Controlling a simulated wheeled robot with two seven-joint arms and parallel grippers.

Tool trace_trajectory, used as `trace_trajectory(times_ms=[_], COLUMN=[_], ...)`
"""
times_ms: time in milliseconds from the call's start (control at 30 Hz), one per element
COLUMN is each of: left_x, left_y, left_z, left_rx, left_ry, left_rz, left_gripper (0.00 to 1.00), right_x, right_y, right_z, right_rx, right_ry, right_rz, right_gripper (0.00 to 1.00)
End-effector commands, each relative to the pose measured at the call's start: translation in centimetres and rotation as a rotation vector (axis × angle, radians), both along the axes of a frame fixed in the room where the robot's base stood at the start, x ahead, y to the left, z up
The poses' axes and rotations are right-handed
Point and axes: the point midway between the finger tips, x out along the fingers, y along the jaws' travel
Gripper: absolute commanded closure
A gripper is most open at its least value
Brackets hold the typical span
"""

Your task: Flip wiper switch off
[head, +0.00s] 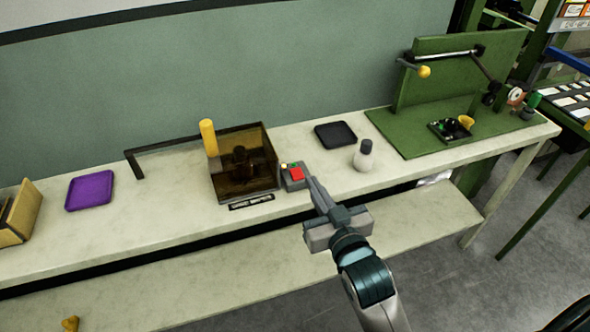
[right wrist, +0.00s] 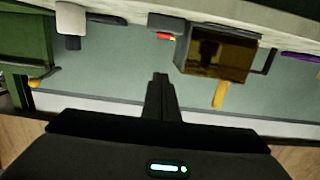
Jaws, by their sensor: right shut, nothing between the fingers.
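A small grey control box (head: 293,181) with a red patch and small yellow and green spots on top stands on the bench, right of a brown see-through box. I cannot tell for sure whether it carries the wiper switch, or which way any switch on it points. It also shows upside down in the right wrist view (right wrist: 167,22). My right gripper (head: 308,181) is shut and empty, its fingertips close to the control box's right side in the head view. Whether they touch it is unclear; in the right wrist view the fingertips (right wrist: 160,78) look apart from it. My left gripper is out of view.
The brown box (head: 225,190) has a yellow upright handle (head: 209,138). A purple tray (head: 90,190) lies left, a black tray (head: 335,134) behind. A white bottle (head: 363,160) stands to the right. A green stand (head: 455,75) with a yellow-knobbed lever (head: 424,72) fills the right end.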

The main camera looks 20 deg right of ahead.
Motion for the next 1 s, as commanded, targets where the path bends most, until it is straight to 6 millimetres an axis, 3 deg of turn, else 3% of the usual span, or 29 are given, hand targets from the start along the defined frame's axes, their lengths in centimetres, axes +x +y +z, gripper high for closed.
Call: trace_trajectory(times_ms=[367, 567, 1000], left_x=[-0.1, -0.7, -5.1], left_y=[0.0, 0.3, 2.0], left_z=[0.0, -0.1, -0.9], left_rx=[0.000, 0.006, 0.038], left_ry=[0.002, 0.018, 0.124], left_rz=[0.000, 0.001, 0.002], left_gripper=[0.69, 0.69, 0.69], right_x=[0.2, 1.3, 8.2], right_y=[0.0, 0.1, 0.3], right_z=[0.0, -0.1, -0.5], right_rx=[0.000, -0.001, -0.001], right_ry=[0.000, 0.000, -0.001], right_rz=[0.000, 0.000, 0.000], right_gripper=[1.00, 1.00, 1.00])
